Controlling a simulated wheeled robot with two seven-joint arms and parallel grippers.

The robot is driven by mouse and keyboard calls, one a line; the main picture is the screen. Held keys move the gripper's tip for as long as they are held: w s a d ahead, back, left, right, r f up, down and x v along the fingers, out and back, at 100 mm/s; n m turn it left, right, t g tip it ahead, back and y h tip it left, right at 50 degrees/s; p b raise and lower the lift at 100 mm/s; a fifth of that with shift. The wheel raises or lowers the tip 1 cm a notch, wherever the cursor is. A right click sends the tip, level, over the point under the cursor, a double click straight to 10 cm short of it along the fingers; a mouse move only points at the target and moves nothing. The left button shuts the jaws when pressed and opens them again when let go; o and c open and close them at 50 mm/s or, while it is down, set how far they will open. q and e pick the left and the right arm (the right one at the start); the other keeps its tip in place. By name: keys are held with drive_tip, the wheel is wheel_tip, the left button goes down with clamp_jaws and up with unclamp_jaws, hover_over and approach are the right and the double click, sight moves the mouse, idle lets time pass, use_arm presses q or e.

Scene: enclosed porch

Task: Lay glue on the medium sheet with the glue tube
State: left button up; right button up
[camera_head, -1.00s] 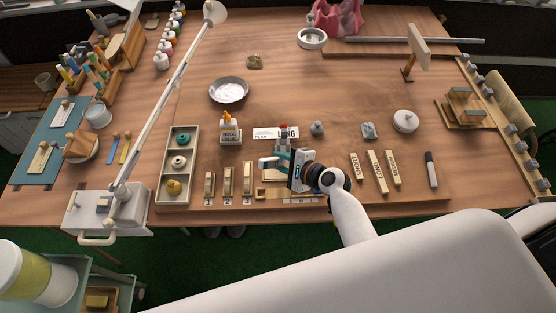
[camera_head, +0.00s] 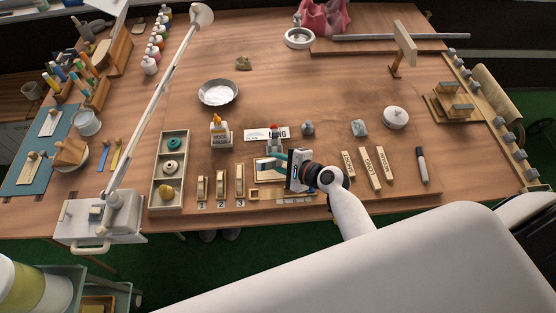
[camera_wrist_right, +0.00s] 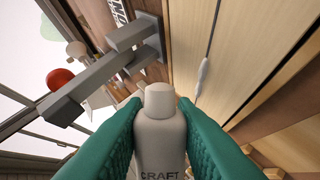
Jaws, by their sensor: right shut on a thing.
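My right gripper (camera_head: 277,157) hangs over the front middle of the table. In the wrist view its green fingers (camera_wrist_right: 155,135) are shut on a pale glue tube (camera_wrist_right: 160,140) marked CRAFT, with a blunt whitish cap. Pale wooden sheet stock (camera_wrist_right: 255,45) lies beyond the cap in that view, with a thin dark line and a small whitish bead (camera_wrist_right: 203,75) along it. In the head view a pale sheet (camera_head: 266,169) shows beside the gripper, partly hidden by it. I cannot tell if the cap touches the sheet. My left gripper is out of view.
A grey clamp-like bar with a red knob (camera_wrist_right: 60,78) stands near the tube. Numbered wooden pieces (camera_head: 222,184) and a compartment tray (camera_head: 154,194) lie left; labelled wooden bars (camera_head: 370,168) lie right.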

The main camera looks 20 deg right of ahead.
drive_tip(key=shift+f, duration=0.1)
drive_tip(key=shift+f+b, duration=0.9)
drive_tip(key=shift+f, duration=0.1)
idle(1.7)
idle(0.6)
wheel_tip(320, 180, up, 8)
drive_tip(key=p, duration=0.8)
drive_tip(key=shift+f, duration=0.15)
